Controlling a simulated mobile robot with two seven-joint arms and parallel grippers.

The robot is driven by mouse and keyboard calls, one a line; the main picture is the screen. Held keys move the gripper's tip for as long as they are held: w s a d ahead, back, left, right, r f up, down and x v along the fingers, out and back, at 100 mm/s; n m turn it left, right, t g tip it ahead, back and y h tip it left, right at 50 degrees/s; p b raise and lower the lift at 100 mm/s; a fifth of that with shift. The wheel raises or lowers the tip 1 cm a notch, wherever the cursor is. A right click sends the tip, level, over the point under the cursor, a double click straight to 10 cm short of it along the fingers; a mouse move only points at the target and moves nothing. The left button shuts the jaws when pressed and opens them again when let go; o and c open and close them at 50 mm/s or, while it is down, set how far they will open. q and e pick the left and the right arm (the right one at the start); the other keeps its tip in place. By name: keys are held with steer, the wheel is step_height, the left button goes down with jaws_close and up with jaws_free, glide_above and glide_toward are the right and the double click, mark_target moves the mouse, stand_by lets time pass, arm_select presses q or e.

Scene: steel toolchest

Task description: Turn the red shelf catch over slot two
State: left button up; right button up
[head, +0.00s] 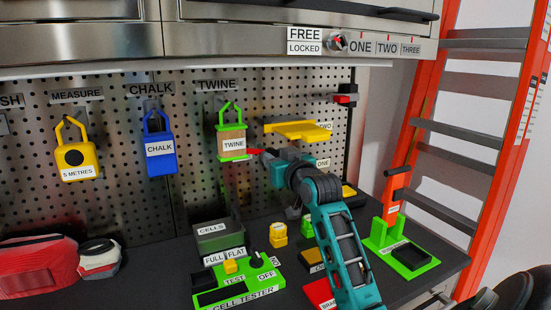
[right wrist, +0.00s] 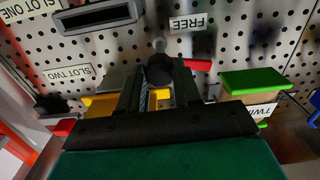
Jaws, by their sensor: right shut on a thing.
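The red shelf catch (head: 259,151) sticks out to the left of my right gripper (head: 275,160) in the head view, below the yellow shelf piece (head: 298,130) beside the label TWO. In the right wrist view, which is upside down, its red arm (right wrist: 197,65) points right from a dark round knob (right wrist: 160,70). My right gripper (right wrist: 160,92) is shut on this knob; the fingers partly hide it. A SLOT TWO label (right wrist: 70,74) shows to the left and a FREE label (right wrist: 188,23) just above. My left gripper is not in view.
The green-capped twine holder (head: 231,140) hangs close to the left of the gripper; its green part (right wrist: 253,82) is near in the wrist view. A red and black fitting (head: 345,94) sits upper right. The bench below holds a cell tester (head: 237,290).

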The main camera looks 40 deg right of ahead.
steer(key=shift+f+m, duration=0.1)
steer(key=shift+m, duration=7.6)
steer(key=o, duration=1.1)
steer(key=shift+c, duration=0.2)
steer(key=v, duration=1.3)
steer(key=shift+b, duration=0.35)
